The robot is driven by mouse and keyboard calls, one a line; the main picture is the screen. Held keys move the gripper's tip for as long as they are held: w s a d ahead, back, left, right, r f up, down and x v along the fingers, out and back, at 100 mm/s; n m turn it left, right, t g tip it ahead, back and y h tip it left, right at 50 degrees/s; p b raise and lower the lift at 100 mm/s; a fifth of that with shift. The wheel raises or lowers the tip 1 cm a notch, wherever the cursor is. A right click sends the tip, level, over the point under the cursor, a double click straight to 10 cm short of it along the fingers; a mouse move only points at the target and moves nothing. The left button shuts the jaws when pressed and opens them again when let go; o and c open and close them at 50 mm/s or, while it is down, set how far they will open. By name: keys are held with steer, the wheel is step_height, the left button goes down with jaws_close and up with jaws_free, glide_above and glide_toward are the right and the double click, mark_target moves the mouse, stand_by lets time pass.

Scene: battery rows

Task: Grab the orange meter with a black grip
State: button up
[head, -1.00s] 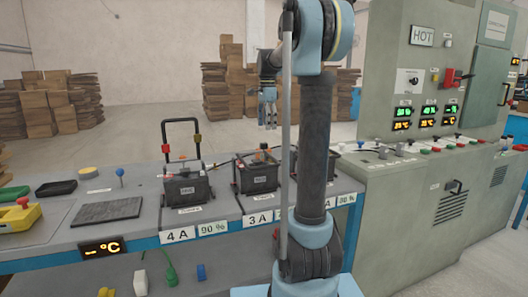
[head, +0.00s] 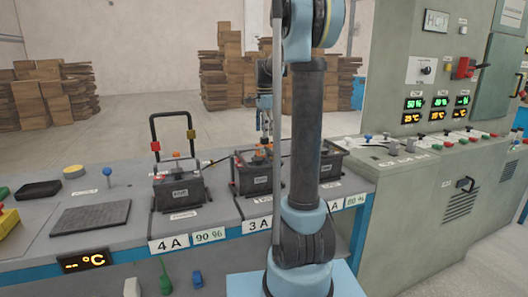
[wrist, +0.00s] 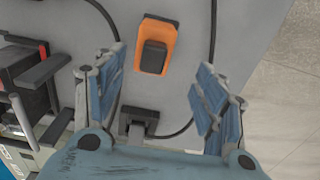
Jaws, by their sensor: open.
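The orange meter (wrist: 170,40) lies on the grey bench top in the wrist view, with a black grip (wrist: 153,58) on its face. It shows between and slightly beyond the fingertips of my gripper (wrist: 160,78), nearer the left finger. The blue fingers are spread apart with nothing held between them. In the head view my gripper (head: 266,128) hangs pointing down behind the batteries. I cannot pick out the meter surely in the head view.
A black battery (head: 180,190) with an upright handle stands at station 4A. Other black batteries (head: 258,178) stand beside it, close to my arm. In the wrist view a black plug-like block (wrist: 138,120) and dark cables lie near the fingers. The bench edge is at right.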

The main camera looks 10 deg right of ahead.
step_height(320, 180, down, 4)
steer(key=shift+f, duration=0.1)
steer(key=f, duration=0.2)
steer(key=s+f, duration=0.1)
steer(key=f, duration=0.1)
steer(key=shift+a, duration=0.1)
steer(key=shift+f, duration=0.65)
steer(key=c, duration=1.4)
steer(key=shift+r, duration=0.1)
